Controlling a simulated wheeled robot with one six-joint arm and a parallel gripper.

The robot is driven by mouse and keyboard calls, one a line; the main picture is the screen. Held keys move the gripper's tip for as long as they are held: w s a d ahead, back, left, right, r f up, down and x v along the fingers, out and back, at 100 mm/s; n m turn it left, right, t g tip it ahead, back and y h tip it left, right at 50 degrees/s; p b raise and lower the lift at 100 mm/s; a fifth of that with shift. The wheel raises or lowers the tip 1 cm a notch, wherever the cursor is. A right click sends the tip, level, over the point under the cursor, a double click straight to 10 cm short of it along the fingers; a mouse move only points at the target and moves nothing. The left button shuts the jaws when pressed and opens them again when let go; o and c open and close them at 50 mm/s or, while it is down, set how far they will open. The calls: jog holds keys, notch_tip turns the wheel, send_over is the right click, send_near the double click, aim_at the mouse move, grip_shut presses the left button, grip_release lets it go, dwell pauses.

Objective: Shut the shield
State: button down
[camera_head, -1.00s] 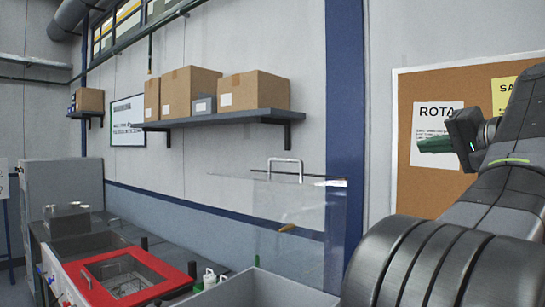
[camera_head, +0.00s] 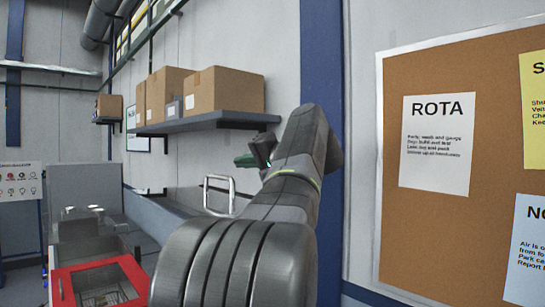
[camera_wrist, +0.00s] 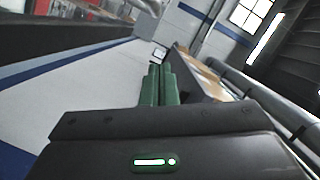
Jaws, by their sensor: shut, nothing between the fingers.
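A clear panel, which I take for the shield, shows mainly by its pale metal handle (camera_head: 219,193) in the head view. The handle stands upright, left of my arm. The see-through sheet is hard to make out and partly hidden by the arm. My gripper (camera_head: 247,160) has green fingers and appears above and to the right of the handle in the picture. Depth between them is unclear. In the wrist view the gripper's fingers (camera_wrist: 158,85) lie together with nothing between them. The handle is not clearly visible there.
A red-framed window cover (camera_head: 98,284) is at the lower left. A wall shelf (camera_head: 205,122) with cardboard boxes (camera_head: 225,90) is behind my gripper. A blue post (camera_head: 322,60) and a corkboard (camera_head: 480,90) are on the right.

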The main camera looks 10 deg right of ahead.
jog(key=a, duration=0.1)
jog(key=s+a+f, duration=0.1)
jog(key=a, duration=0.1)
jog(key=shift+s+a+f, duration=0.1)
jog(key=shift+s+f, duration=0.1)
jog(key=shift+f, duration=0.1)
jog(key=shift+a+f, duration=0.2)
jog(key=shift+f, duration=0.1)
